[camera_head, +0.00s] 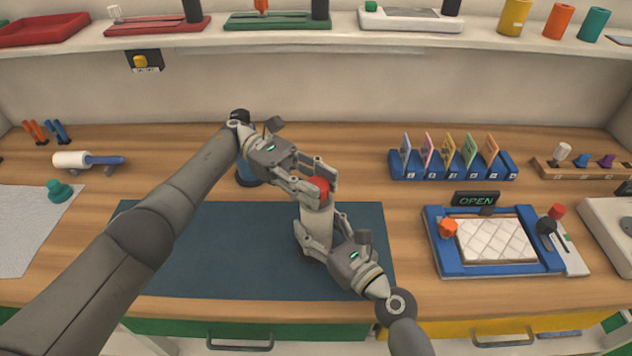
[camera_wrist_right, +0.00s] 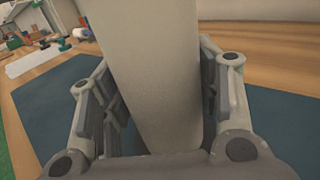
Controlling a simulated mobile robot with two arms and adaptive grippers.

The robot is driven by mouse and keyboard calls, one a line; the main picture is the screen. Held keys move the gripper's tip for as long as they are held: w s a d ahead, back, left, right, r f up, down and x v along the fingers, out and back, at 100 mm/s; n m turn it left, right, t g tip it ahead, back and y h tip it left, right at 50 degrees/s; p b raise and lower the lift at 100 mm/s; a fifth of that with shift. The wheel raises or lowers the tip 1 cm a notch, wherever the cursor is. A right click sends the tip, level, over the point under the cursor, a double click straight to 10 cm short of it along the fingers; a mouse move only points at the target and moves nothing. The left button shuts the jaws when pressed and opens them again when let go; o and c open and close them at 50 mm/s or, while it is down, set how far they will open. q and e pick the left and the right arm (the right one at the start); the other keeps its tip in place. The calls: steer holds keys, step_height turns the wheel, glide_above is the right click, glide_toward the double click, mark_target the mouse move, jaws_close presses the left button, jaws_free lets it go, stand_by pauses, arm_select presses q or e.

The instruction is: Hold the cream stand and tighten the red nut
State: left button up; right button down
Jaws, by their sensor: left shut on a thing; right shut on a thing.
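The cream stand (camera_head: 317,222) stands upright on the dark blue mat (camera_head: 220,250), with the red nut (camera_head: 318,189) at its top. My left gripper (camera_head: 318,186) reaches in from the upper left and is shut on the red nut, one finger on each side. My right gripper (camera_head: 318,238) is lower and is shut on the cream stand from the front right. In the right wrist view the stand (camera_wrist_right: 150,70) rises between the two fingers of my right gripper (camera_wrist_right: 160,110). The stand's base is partly hidden by my right gripper.
A blue tray (camera_head: 437,245) with a white quilted pad (camera_head: 495,240) lies to the right, below an OPEN sign (camera_head: 475,199). A blue card rack (camera_head: 452,172) stands behind it. A dark blue object (camera_head: 246,178) stands behind my left gripper. The mat's left part is clear.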

mark_target(316, 182)
arm_select(q)
steer(key=shift+w, duration=0.1)
steer(key=o, duration=1.1)
steer(key=shift+c, duration=0.2)
step_height(316, 182, up, 10)
